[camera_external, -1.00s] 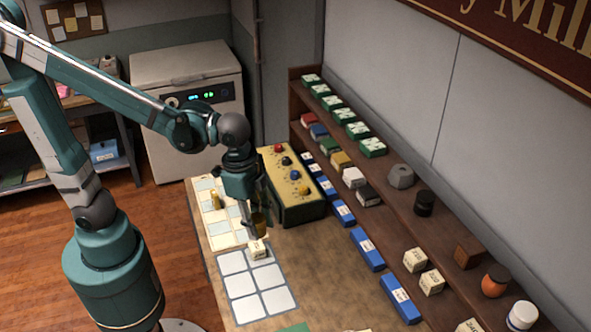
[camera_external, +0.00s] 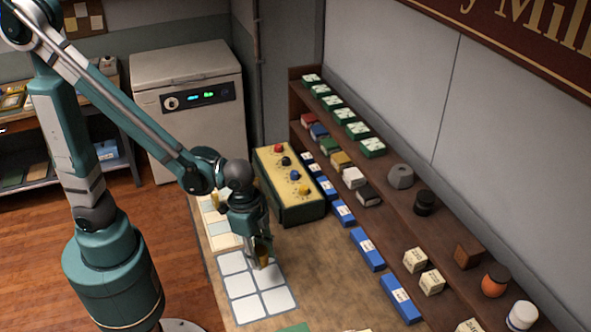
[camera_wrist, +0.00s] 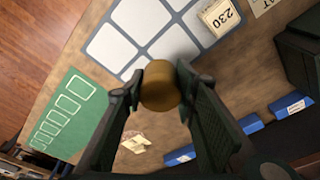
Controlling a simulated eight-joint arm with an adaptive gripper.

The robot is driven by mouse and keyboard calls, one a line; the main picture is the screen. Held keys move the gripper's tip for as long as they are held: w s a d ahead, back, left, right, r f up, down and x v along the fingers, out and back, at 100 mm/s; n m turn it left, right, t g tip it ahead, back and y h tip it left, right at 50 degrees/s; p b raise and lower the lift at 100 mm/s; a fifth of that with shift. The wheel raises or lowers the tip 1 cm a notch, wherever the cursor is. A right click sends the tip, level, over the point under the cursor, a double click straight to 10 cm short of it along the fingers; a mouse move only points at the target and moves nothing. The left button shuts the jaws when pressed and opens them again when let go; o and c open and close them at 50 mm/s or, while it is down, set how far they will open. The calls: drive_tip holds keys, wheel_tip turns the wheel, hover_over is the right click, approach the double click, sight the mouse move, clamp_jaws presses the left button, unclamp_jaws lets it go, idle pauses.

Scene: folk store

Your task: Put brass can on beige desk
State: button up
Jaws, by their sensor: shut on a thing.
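My gripper (camera_external: 262,262) is shut on a brass can, which shows between the fingertips in the wrist view (camera_wrist: 161,88). In the external view my gripper is over the grid of white squares (camera_external: 240,285) on the beige desk (camera_external: 325,265). In the wrist view the can's round end faces the camera, above the edge of the white squares and the bare desk. I cannot tell whether the can touches the desk.
A cream box marked 230 (camera_wrist: 219,17) stands on the grid near the can. A small brass piece (camera_external: 216,199) stands farther back. A control box with knobs (camera_external: 288,187) and shelves with several boxes line the back and right. A green card (camera_wrist: 62,113) lies in front.

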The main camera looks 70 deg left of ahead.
idle(0.3)
drive_tip(key=b, duration=0.1)
hover_over(264, 284)
drive_tip(key=shift+s+a+f, duration=0.1)
drive_tip(key=shift+f, duration=1.35)
drive_tip(key=shift+s+a+f, duration=0.1)
drive_tip(key=shift+f, duration=1.35)
drive_tip(key=shift+f+b, duration=0.55)
drive_tip(key=shift+f, duration=1.55)
drive_tip(key=shift+f, duration=0.15)
drive_tip(key=o, duration=1)
drive_tip(key=shift+c, duration=0.2)
drive_tip(key=shift+r, duration=0.2)
drive_tip(key=shift+s+a+r+p, duration=0.2)
drive_tip(key=shift+r+p, duration=0.2)
drive_tip(key=shift+r, duration=1.55)
drive_tip(key=shift+s+a+r+p, duration=0.25)
drive_tip(key=shift+r+p, duration=0.15)
drive_tip(key=shift+r, duration=1.6)
drive_tip(key=shift+s+a+r+p, duration=0.2)
drive_tip(key=shift+r+p, duration=0.2)
drive_tip(key=shift+r, duration=1.55)
